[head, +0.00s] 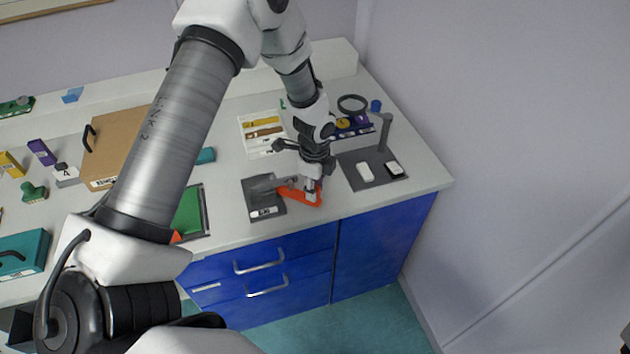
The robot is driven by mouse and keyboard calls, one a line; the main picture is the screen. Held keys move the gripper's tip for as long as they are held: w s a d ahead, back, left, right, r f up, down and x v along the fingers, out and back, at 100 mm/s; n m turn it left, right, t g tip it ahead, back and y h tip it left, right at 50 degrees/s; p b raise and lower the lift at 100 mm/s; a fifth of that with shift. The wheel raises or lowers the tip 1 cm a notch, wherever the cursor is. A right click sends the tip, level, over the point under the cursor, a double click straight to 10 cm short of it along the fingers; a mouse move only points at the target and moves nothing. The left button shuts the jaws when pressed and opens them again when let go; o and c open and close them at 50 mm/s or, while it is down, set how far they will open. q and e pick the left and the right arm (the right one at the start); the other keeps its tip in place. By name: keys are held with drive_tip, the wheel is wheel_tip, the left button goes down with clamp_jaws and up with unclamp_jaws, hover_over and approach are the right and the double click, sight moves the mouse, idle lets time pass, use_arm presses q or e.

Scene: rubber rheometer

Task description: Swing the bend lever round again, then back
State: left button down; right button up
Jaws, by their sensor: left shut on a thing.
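The bend fixture (265,208) is a small dark grey block with a white label, near the front edge of the white bench. An orange-red lever (299,195) reaches from it to the right, over the bench top. My left gripper (311,187) comes down from above and is shut on the lever near its right end. The fingers partly hide the lever there. My right gripper is not in view.
Right of the lever is a grey plate (358,183) with a post and white and black pads. A wall bounds the right.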

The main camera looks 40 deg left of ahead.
use_arm(q)
drive_tip(key=shift+s+f, duration=0.3)
drive_tip(key=c, duration=0.8)
unclamp_jaws()
drive_tip(key=shift+d, duration=0.1)
drive_tip(key=shift+w+r, duration=0.1)
drive_tip(key=shift+w, duration=0.1)
drive_tip(key=shift+r, duration=0.1)
drive_tip(key=shift+r, duration=0.35)
wheel_tip(320, 180, up, 11)
drive_tip(key=shift+r, duration=0.1)
